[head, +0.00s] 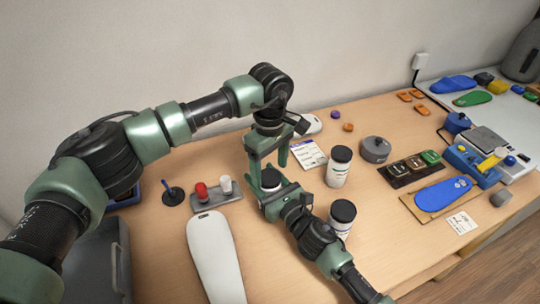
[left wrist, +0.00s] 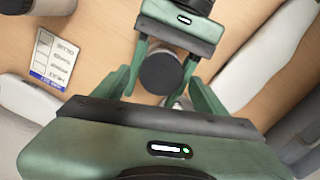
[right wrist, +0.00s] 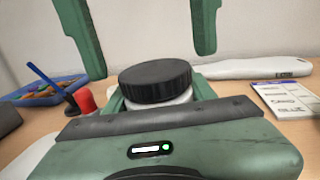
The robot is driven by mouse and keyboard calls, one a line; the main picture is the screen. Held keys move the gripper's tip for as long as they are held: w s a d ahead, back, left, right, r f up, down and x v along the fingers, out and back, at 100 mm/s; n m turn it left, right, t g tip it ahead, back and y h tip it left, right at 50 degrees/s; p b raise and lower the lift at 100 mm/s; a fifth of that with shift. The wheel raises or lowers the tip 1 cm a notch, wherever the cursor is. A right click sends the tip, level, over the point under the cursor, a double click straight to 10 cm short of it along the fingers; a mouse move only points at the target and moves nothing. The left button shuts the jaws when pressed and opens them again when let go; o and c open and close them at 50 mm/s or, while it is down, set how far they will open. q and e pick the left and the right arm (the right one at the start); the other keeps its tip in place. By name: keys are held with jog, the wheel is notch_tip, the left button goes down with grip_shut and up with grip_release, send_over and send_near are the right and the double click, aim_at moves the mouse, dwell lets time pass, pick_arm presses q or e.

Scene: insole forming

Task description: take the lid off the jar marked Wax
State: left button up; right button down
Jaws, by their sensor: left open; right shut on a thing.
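A white jar with a black lid (head: 271,177) stands between my two grippers; its label is not readable from here. The lid also shows in the left wrist view (left wrist: 160,73) and, as a ribbed cap seated on the jar, in the right wrist view (right wrist: 155,82). My right gripper (head: 271,197) is shut on the jar's body below the lid. My left gripper (head: 269,172) is open and points down over the jar. In the right wrist view its two fingers hang above the lid, one toward each side, apart from it.
Two more black-lidded white jars stand to the right, one farther back (head: 338,166) and one nearer (head: 342,217). A pale insole-shaped piece (head: 214,258) and a grey stand (head: 217,195) lie left.

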pick_arm(q)
jog(key=shift+f, duration=0.75)
jog(key=c, duration=1.4)
jog(key=n, duration=0.5)
jog(key=shift+r, duration=0.1)
jog(key=shift+c, duration=0.3)
pick_arm(e)
jog(key=shift+a, duration=0.1)
pick_arm(q)
jog(key=n, duration=0.6)
jog(key=shift+w+n, duration=0.1)
jog(key=shift+n, duration=0.2)
jog(key=n, duration=0.6)
pick_arm(e)
jog(key=shift+s, duration=0.1)
pick_arm(q)
jog(key=n, duration=0.5)
jog(key=shift+a+n, duration=0.1)
jog(key=shift+n, duration=0.3)
jog(key=shift+r, duration=0.2)
